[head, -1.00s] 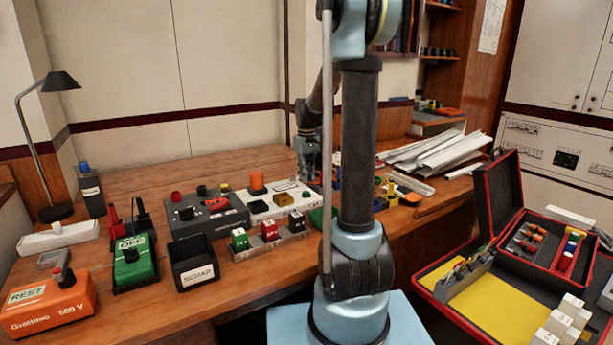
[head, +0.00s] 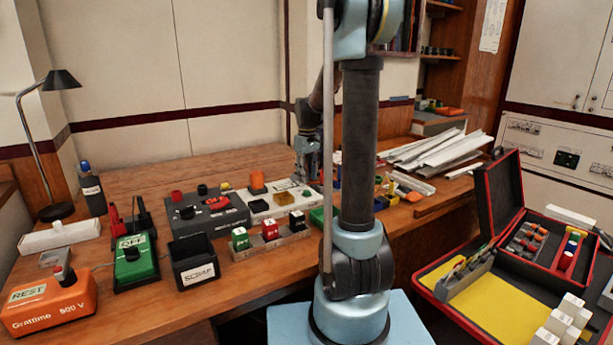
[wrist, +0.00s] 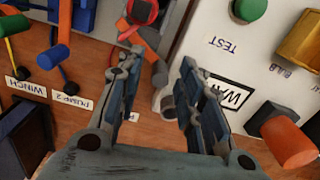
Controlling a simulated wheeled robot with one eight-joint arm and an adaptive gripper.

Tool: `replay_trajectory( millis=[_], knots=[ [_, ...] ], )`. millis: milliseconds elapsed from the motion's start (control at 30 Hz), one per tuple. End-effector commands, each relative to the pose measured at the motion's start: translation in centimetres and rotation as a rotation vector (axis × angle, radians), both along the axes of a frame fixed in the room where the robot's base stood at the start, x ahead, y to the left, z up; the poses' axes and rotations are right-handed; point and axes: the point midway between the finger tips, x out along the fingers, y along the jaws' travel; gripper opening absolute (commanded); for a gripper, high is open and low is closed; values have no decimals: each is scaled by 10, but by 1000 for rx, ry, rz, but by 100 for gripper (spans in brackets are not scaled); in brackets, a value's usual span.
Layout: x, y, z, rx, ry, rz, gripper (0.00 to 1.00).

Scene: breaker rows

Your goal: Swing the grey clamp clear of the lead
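In the wrist view my gripper (wrist: 161,62) points down at the bench with its two fingers apart. An orange piece with a small grey end (wrist: 159,76) shows between and beyond the fingertips, apparently not gripped. This grey end may be the grey clamp, but I cannot tell for sure. A red round knob (wrist: 142,11) is just above it. A darker grey round part (wrist: 168,104) shows beside the right finger, partly hidden. In the head view my gripper (head: 305,172) is small, behind my arm column, and the clamp cannot be made out there.
A white box (wrist: 222,75) with a green button (wrist: 249,9) and an orange-tipped knob (wrist: 287,139) stands close on the right. A dark block (wrist: 22,135) is at lower left.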

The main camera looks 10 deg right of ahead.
Motion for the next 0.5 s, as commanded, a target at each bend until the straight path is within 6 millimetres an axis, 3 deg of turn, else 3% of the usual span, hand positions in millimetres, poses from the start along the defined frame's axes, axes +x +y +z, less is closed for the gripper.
replay_trajectory(
  millis=[267,500],
  knots=[
    [0,0,9,0,0,-1,34],
    [0,0,46,0,1,-1,34]
  ],
)
